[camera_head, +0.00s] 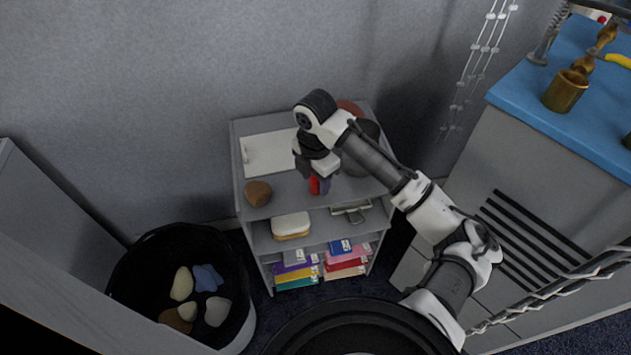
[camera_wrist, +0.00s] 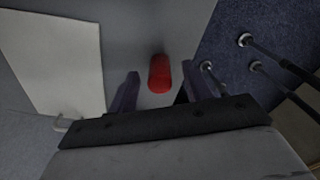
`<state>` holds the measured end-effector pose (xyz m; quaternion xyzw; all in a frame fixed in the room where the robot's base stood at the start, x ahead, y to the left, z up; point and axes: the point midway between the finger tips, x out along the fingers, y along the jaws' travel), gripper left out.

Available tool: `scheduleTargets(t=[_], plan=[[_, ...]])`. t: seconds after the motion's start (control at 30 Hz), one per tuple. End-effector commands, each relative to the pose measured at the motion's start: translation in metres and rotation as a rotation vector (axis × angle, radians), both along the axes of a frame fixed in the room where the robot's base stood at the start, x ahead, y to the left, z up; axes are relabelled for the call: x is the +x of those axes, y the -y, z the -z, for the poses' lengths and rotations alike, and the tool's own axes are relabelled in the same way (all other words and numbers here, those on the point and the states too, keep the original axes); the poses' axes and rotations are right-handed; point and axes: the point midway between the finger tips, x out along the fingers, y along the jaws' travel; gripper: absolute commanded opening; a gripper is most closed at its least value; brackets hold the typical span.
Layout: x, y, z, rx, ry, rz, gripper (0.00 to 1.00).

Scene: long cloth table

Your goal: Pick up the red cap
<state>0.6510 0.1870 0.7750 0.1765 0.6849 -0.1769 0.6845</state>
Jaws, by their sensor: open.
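The red cap (camera_head: 314,185) shows as a small red cylinder at the front of the grey shelf unit's top. In the wrist view the red cap (camera_wrist: 159,73) stands out against the grey top. My gripper (camera_head: 316,177) is above the shelf top and partly hides the cap in the head view. In the wrist view my gripper (camera_wrist: 158,92) is open, with the cap in line with the gap between its dark fingers. I cannot tell whether either finger touches the cap.
The shelf unit (camera_head: 254,230) also bears a white board (camera_head: 268,153), a brown lump (camera_head: 258,193) and a reddish round thing (camera_head: 350,107) partly behind my arm. A black bin (camera_head: 130,280) stands at the left. A blue-topped cabinet (camera_head: 535,100) stands at the right.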

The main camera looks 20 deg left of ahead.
Motion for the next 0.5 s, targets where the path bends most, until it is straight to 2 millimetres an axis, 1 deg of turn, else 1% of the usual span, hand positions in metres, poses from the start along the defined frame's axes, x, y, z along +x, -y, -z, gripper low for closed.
scheduleTargets(t=[0.23, 0.27, 0.5], plan=[[0.0003, 0.0002, 0.0030, 0.000, 0.001, 0.000, 0.50], [0.0003, 0.0002, 0.0030, 0.000, 0.001, 0.000, 0.47], [0.0003, 0.0001, 0.0028, 0.000, 0.001, 0.000, 0.16]])
